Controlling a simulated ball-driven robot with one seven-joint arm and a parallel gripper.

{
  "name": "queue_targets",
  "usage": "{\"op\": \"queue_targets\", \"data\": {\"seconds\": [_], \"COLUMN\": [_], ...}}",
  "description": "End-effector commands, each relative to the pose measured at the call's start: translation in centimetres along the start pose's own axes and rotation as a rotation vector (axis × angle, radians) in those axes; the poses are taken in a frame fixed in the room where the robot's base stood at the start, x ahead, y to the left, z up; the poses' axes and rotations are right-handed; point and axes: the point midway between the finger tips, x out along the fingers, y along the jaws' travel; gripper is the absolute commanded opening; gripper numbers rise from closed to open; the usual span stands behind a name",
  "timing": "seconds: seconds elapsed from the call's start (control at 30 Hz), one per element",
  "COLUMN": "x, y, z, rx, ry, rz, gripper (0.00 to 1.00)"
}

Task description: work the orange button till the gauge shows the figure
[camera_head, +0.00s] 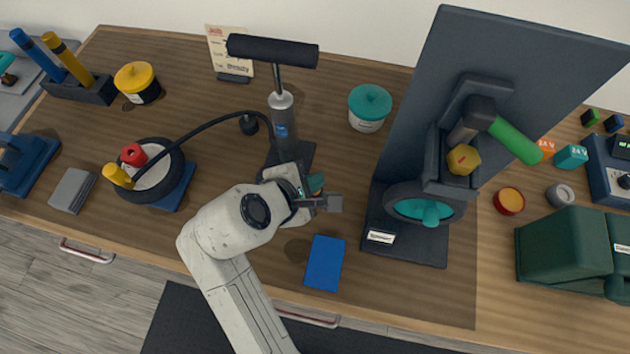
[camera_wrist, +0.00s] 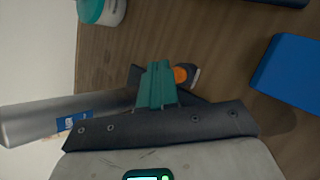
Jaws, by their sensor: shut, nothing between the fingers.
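The orange button (camera_wrist: 180,74) shows in the wrist view on a dark base, just right of my teal fingers. In the head view it is mostly hidden by my arm and gripper. My gripper (camera_head: 316,184), also in the wrist view (camera_wrist: 157,85), is shut and empty; I cannot tell whether it touches the button. The grey floor pump (camera_head: 283,120) with its black handle stands behind it, its hose running to the small wheel (camera_head: 158,172). A card (camera_head: 231,50) with small writing stands behind the pump.
A blue block (camera_head: 325,262) lies in front right of my gripper. A dark stand (camera_head: 408,240) with a tall panel rises to the right. A teal-lidded tub (camera_head: 369,107) stands behind. Bare wood lies between the pump and the tub.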

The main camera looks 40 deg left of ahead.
Motion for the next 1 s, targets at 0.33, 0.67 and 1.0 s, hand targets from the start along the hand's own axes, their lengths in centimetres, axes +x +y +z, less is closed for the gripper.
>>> {"op": "queue_targets", "data": {"seconds": [0.33, 0.67, 1.0], "x": [0.52, 0.56, 0.81], "y": [-0.40, -0.43, -0.61], "z": [-0.34, -0.39, -0.58], "rx": [0.000, 0.000, 0.000], "ry": [0.000, 0.000, 0.000], "rz": [-0.001, -0.001, -0.001], "gripper": [0.00, 0.00, 0.00]}}
